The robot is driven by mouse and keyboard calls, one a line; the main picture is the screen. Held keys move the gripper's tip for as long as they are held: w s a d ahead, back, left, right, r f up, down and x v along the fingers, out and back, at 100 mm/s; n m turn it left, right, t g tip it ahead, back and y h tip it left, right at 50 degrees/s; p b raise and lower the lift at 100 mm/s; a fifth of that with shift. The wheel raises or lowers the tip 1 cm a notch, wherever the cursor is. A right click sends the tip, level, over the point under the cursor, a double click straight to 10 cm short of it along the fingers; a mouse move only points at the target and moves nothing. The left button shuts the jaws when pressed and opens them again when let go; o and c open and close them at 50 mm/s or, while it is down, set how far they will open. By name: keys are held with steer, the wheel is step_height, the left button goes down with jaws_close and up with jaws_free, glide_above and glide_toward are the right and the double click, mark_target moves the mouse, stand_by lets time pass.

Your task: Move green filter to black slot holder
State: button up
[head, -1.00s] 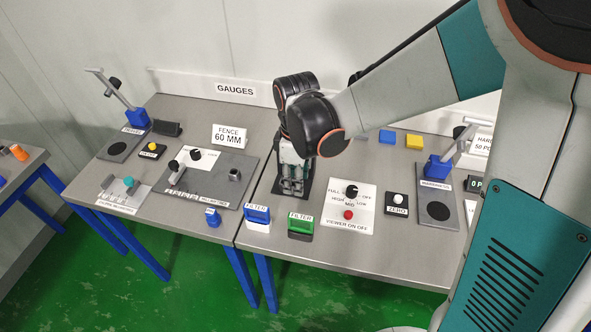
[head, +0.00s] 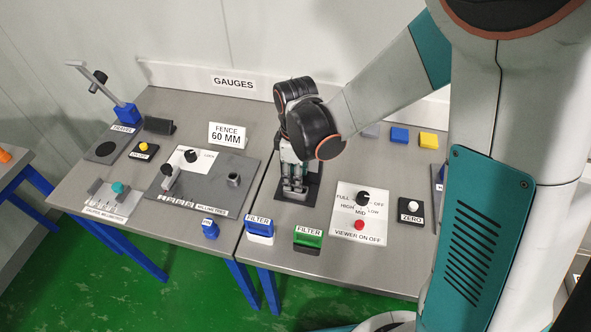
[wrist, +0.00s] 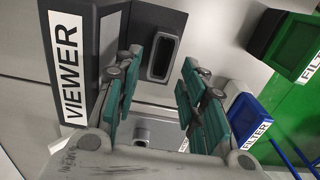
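My gripper (head: 293,186) is over the dark plate behind the filters, pointing down. In the wrist view my gripper's green-padded fingers (wrist: 162,98) are apart with nothing held between them. The black VIEWER housing (wrist: 148,25), with a slot-shaped opening, is beside them; my arm mostly hides it in the head view.
A blue filter (head: 259,224) on a white holder (head: 260,239) stands left of the green filter. A switch panel (head: 359,214) lies to the right, with a ZERO button box (head: 411,211) beyond. A small blue block (head: 210,229) is at the left front.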

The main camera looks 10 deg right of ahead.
step_height(320, 180, down, 2)
steer(key=shift+s+f+b, duration=0.15)
steer(key=shift+f+b, duration=0.1)
steer(key=shift+b, duration=0.4)
step_height(320, 180, up, 9)
steer(key=p, duration=0.7)
stand_by(0.5)
